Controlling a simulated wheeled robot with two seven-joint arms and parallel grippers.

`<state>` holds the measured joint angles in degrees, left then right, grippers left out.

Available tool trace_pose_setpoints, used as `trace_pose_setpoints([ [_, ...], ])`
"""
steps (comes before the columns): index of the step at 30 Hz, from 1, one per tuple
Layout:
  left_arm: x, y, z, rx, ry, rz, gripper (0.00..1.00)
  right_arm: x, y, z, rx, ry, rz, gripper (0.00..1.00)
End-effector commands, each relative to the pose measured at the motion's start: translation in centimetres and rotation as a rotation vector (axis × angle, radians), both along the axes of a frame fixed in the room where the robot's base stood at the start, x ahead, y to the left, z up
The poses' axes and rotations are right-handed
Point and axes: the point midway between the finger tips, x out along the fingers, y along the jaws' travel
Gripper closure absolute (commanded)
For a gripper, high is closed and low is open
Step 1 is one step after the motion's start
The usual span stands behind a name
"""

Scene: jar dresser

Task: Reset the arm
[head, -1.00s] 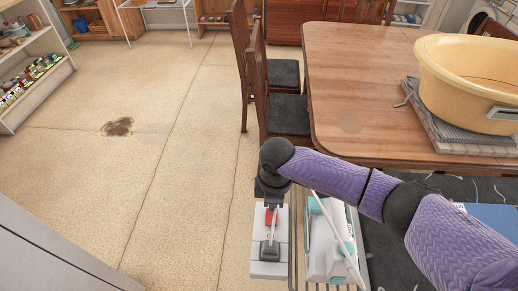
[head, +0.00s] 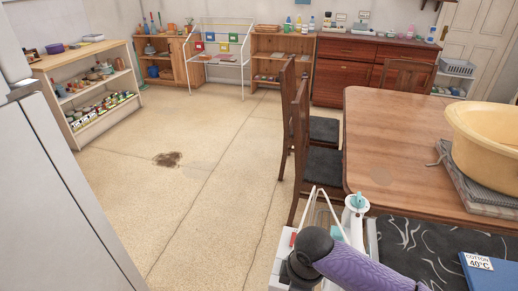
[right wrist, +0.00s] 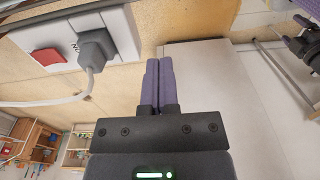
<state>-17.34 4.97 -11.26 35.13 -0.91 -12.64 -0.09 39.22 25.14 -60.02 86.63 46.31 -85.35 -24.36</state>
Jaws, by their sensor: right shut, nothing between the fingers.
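My right arm, in a purple sleeve, comes in at the bottom of the head view, with its dark wrist over a white socket panel (head: 284,245). My right gripper (right wrist: 159,82) shows in the right wrist view, its two fingers pressed together and empty. In that view the socket panel (right wrist: 122,36), with a red switch and a grey plug with a cord, lies left of the fingers, apart from them. In the head view the wrist hides the gripper. A dark mechanical part at the upper right of the wrist view may be my left gripper, but it is cut off.
A white and teal appliance (head: 356,203) stands close behind the wrist. A dark patterned surface (head: 425,245) with a blue item (head: 490,272) lies to the right. A wooden table (head: 385,130) bears a yellow basin (head: 490,145). Chairs (head: 320,160) stand beside it. The floor at left is open.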

Motion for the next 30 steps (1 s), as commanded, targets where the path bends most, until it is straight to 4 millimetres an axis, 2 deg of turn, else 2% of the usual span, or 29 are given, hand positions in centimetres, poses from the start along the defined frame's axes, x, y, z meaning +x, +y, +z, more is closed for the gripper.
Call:
trace_pose_setpoints([
  [4, 0.9, -0.2, 0.0, -0.004, -0.018, 0.002, 0.17, -1.8, 1.9, -0.3, 0.060, -0.005, -0.022, 1.00],
  [10, 0.5, -0.2, 0.0, -0.003, -0.011, 0.002, 0.17, -4.7, 4.4, -0.2, 0.167, -0.023, -0.113, 1.00],
  [16, 0.3, 0.3, 0.0, 0.004, -0.006, -0.001, 0.17, -7.4, 5.0, 0.6, 0.266, -0.057, -0.313, 1.00],
  [20, 0.2, 0.7, 0.0, 0.011, -0.002, -0.003, 0.17, -8.9, 3.7, 1.2, 0.293, -0.082, -0.483, 1.00],
  [23, 0.1, 0.8, 0.0, 0.012, -0.001, -0.004, 0.17, -10.2, 2.0, 1.6, 0.291, -0.103, -0.626, 1.00],
  [30, 0.1, 0.6, 0.0, 0.010, -0.001, -0.004, 0.17, -13.9, -3.8, 2.4, 0.199, -0.165, -0.966, 1.00],
])
